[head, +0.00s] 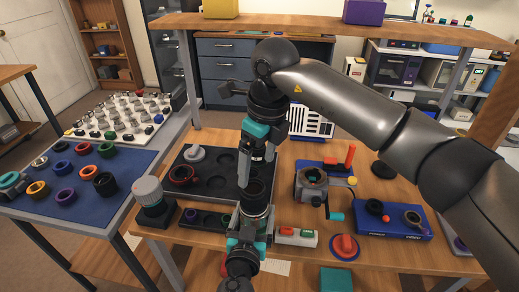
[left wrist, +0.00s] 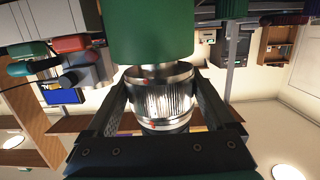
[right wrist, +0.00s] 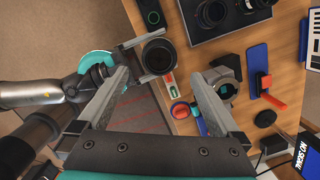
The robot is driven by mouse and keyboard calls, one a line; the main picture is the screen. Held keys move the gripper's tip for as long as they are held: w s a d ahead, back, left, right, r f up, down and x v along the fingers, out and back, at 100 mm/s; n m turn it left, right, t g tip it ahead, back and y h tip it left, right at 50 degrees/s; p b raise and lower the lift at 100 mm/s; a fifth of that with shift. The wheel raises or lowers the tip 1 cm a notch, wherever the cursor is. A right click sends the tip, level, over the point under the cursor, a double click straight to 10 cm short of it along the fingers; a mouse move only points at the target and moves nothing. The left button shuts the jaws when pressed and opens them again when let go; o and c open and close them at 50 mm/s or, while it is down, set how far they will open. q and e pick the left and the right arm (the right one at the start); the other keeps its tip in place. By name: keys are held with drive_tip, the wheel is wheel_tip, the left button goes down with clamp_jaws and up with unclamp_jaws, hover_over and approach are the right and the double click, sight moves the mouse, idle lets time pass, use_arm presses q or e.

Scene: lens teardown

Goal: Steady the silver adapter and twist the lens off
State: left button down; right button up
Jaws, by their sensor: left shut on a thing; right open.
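The silver adapter (left wrist: 165,98), ribbed and shiny, sits between my left gripper's fingers in the left wrist view. My left gripper (head: 254,220) is shut on it from the front. My right gripper (head: 257,170) is open and points down just above the lens. In the right wrist view the lens (right wrist: 158,55) lies between and beyond the spread fingertips, with no clear contact. A green body (left wrist: 150,30) adjoins the adapter in the upside-down left wrist view.
A dark tray (head: 225,190) with round recesses lies behind and left. A grey-topped knob block (head: 150,200) stands at left. A grey ring clamp (head: 313,180), a red knob (head: 345,246), a switch box (head: 297,237) and a blue panel (head: 393,222) stand at right.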

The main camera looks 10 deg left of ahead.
sight(254, 186)
drive_tip(key=f, duration=0.5)
drive_tip(key=a+f, duration=0.1)
drive_tip(key=f, duration=0.2)
drive_tip(key=shift+w+a, duration=0.1)
drive_tip(key=shift+w, duration=0.15)
clamp_jaws()
drive_tip(key=shift+n, duration=1.3)
drive_tip(key=shift+n+g, duration=0.3)
drive_tip(key=shift+n, duration=1)
drive_tip(key=shift+n+g, duration=0.3)
drive_tip(key=shift+n, duration=1)
